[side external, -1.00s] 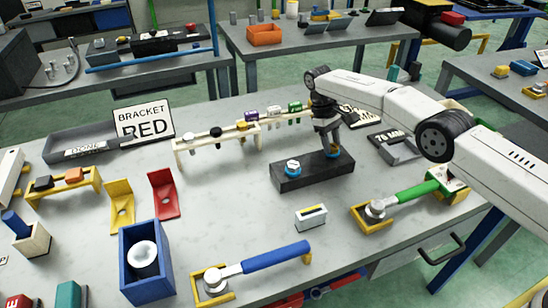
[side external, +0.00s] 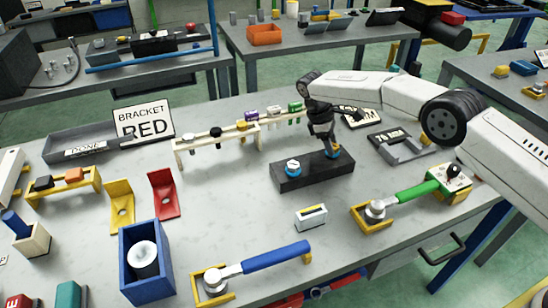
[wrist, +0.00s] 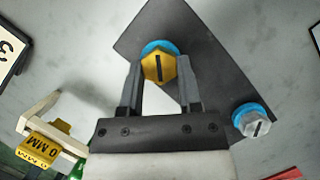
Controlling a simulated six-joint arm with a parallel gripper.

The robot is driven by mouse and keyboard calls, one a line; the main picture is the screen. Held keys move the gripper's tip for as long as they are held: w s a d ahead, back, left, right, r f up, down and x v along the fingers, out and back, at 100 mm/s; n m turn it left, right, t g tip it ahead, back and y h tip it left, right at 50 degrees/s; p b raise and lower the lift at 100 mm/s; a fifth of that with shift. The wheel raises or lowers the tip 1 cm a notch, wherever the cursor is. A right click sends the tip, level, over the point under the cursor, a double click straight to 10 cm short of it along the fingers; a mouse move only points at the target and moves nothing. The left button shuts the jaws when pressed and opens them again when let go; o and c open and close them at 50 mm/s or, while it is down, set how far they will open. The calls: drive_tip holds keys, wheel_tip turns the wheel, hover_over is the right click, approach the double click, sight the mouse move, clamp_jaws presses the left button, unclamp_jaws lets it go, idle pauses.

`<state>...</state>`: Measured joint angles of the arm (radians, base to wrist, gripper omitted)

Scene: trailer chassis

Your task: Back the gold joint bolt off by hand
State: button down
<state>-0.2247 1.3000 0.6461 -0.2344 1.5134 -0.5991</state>
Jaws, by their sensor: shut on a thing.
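The gold joint bolt (wrist: 158,68) is a hex head with a dark line across it, on a blue ring at one end of a dark joint block (wrist: 195,32). My gripper (wrist: 159,72) is shut on the gold bolt, with one finger on each side of the head. In the side view my gripper (side external: 331,146) points down at the right end of the block (side external: 305,177) and largely hides the bolt. A silver bolt (wrist: 252,122) on its own blue ring sits at the block's other end, and its blue ring also shows in the side view (side external: 293,168).
A wooden rack (side external: 217,142) with several bolts stands behind the block. A green-handled wrench (side external: 415,192) lies to the right and a blue-handled wrench (side external: 275,257) in front. A small white box (side external: 311,216) stands nearby. Bare table lies left of the block.

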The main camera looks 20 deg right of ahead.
drive_tip(key=shift+s+f, duration=0.1)
drive_tip(key=shift+f, duration=0.2)
drive_tip(key=shift+c, duration=1.4)
unclamp_jaws()
drive_tip(key=shift+r, duration=0.15)
drive_tip(key=shift+r, duration=0.15)
drive_tip(key=shift+v, duration=2.25)
wheel_tip(320, 180, up, 7)
drive_tip(key=shift+w+r, duration=0.15)
drive_tip(key=shift+w, duration=0.05)
